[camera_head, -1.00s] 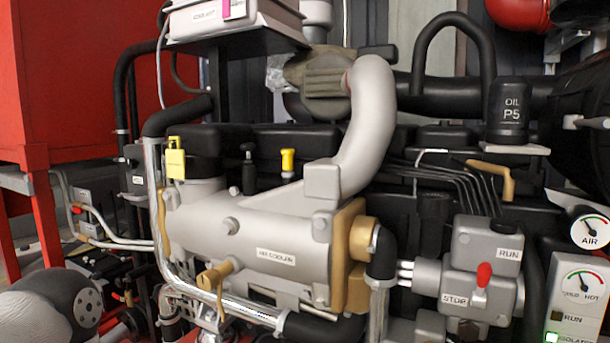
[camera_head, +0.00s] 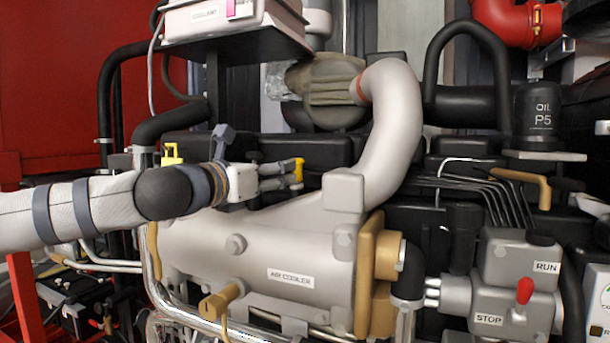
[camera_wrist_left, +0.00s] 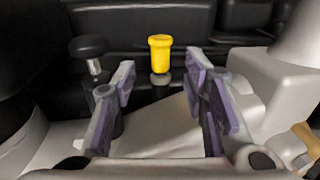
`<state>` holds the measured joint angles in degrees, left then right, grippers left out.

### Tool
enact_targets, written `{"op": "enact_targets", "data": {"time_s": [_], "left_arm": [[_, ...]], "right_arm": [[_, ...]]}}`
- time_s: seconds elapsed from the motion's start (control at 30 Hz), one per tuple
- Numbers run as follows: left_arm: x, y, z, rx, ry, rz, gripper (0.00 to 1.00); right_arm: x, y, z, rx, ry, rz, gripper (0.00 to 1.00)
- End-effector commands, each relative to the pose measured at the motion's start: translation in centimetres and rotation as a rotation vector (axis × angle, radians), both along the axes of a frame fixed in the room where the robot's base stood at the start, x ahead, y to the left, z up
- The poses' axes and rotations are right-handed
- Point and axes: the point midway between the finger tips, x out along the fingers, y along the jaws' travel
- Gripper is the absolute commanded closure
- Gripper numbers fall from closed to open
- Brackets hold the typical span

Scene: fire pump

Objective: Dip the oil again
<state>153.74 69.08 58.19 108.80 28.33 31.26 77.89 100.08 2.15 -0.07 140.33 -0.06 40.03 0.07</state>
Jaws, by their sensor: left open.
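The yellow dipstick handle (camera_head: 299,168) stands behind the grey air cooler (camera_head: 255,262) in the head view. In the left wrist view, the yellow handle (camera_wrist_left: 160,53) stands upright, just beyond and between the open fingers. My left gripper (camera_head: 282,177) reaches in from the left above the cooler, its fingertips at the handle in the picture. The lower part of the dipstick is hidden. My right gripper is out of view.
A black knob (camera_wrist_left: 88,47) stands left of the yellow handle in the left wrist view. The thick grey pipe (camera_head: 392,130) rises to the right of the gripper. A yellow padlock (camera_head: 172,154) hangs behind my left arm. A coolant box (camera_head: 232,22) sits above.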

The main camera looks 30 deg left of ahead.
Motion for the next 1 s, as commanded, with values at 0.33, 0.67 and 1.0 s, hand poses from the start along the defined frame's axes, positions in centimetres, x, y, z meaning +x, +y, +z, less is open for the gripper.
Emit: {"op": "enact_targets", "data": {"time_s": [0.33,0.67,1.0], "left_arm": [[7.3,-0.8,-0.4,0.006,0.005,-0.001,0.6],[8.0,-0.9,-0.2,0.004,0.004,-0.002,0.6],[8.0,-0.8,-0.2,0.004,0.005,0.0,1.0]], "right_arm": [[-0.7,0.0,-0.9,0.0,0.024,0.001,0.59],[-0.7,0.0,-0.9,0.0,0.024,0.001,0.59],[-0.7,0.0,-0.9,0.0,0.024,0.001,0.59]]}}
